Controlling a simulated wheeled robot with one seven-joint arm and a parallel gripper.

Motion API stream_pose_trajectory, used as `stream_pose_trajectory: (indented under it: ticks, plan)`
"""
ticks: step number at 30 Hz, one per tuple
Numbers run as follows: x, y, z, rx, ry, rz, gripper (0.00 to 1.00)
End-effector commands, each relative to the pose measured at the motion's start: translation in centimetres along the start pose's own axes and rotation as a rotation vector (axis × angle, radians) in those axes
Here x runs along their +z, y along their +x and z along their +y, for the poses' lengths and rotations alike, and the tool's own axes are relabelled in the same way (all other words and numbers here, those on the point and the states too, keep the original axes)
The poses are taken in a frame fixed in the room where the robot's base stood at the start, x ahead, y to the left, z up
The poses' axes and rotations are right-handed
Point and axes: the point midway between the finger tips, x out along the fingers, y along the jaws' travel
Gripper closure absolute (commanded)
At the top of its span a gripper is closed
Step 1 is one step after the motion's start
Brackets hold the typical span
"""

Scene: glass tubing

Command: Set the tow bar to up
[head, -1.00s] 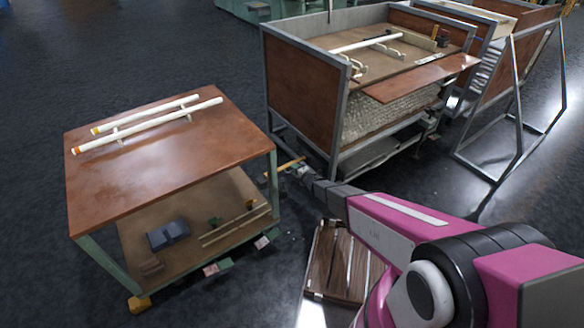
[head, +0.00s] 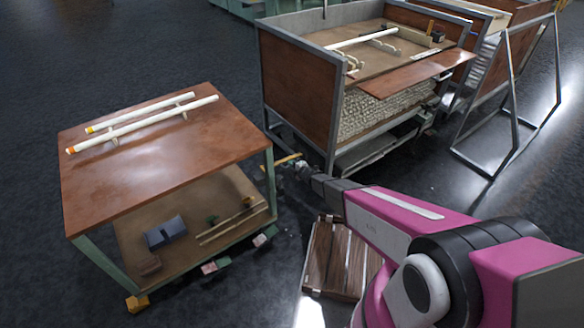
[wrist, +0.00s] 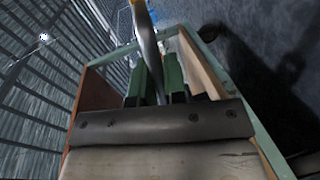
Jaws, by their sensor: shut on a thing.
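The tow bar (head: 286,159) is a thin yellowish bar in the head view, low beside the near right leg of the cart (head: 150,170). The cart has a brown top and a green frame. My gripper (head: 298,167) is at the bar, small and partly hidden by my own arm in the head view. In the wrist view, the green fingers of my gripper (wrist: 154,82) are shut around a grey bar (wrist: 149,52) with a yellow end (wrist: 142,14), which looks like the tow bar. The bar's hinge cannot be made out.
Two white tubes (head: 150,119) lie on the cart's top, and a blue-grey box (head: 165,232) is on its lower shelf. A large bench (head: 300,85) stands close behind my gripper. A slatted wooden pallet (head: 335,262) lies on the floor below my arm. Dark floor at left is clear.

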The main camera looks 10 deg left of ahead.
Motion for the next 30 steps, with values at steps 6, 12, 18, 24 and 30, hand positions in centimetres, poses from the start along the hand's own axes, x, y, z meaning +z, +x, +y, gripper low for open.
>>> stream_pose_trajectory:
  ticks: [6,12,18,24,30]
  plan:
    - [0.1,-0.5,2.1,0.003,0.177,0.036,1.00]
    - [0.8,-0.8,4.1,0.003,0.362,0.073,1.00]
    - [1.6,-1.1,5.7,0.003,0.535,0.108,1.00]
    - [2.5,-1.4,6.8,0.003,0.675,0.136,1.00]
    - [3.1,-1.5,7.6,0.002,0.766,0.155,1.00]
